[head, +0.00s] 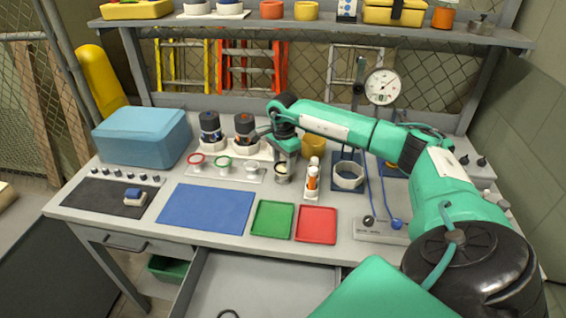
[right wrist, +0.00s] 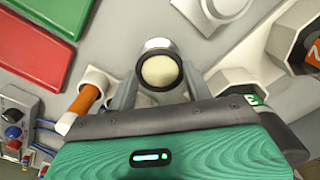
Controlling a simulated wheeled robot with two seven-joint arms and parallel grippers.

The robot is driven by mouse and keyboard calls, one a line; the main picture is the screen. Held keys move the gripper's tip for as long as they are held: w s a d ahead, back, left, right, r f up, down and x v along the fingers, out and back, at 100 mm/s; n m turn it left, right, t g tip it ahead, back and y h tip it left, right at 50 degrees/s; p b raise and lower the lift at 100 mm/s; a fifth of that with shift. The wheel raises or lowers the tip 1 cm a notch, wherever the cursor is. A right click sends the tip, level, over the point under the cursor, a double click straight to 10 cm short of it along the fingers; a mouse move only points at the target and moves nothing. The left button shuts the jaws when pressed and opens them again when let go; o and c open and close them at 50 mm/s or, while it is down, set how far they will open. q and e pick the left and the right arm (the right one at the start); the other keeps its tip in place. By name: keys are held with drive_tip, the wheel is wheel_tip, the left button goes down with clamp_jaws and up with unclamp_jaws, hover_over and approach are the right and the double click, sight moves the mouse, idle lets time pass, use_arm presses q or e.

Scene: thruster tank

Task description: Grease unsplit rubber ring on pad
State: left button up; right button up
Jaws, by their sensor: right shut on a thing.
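My right gripper (head: 284,163) is shut on a small round metal pot (head: 283,174) with a cream-coloured top, at the back middle of the bench. In the right wrist view the pot (right wrist: 158,73) sits between the two fingers of the gripper (right wrist: 160,92). Its cream face and dark rim point toward the camera. A flat blue pad (head: 206,207) lies bare at the front of the bench. A dark curved piece (head: 228,313), perhaps a ring, shows at the bottom edge in the open drawer; whether it is split cannot be seen. My left gripper is not in view.
Green (head: 272,219) and red (head: 316,224) trays lie right of the pad. Behind it stands a rack with red (head: 196,160), green (head: 223,163) and pale round pieces. An orange-and-white tube (head: 312,180) stands right of the pot. The drawer (head: 255,285) is open in front.

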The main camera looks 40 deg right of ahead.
drive_tip(key=m+p, duration=0.1)
drive_tip(key=m, duration=0.3)
drive_tip(key=shift+m, duration=0.4)
drive_tip(key=m, duration=0.4)
drive_tip(key=shift+p, duration=0.4)
drive_tip(key=shift+f, duration=0.1)
drive_tip(key=n+b, duration=0.1)
drive_tip(key=n, duration=0.2)
drive_tip(key=shift+n+b, duration=0.35)
drive_tip(key=shift+n, duration=0.05)
drive_tip(key=n+b, duration=0.1)
drive_tip(key=n, duration=0.2)
drive_tip(key=shift+n, duration=1)
drive_tip(key=shift+s+m, duration=0.1)
drive_tip(key=shift+m, duration=0.2)
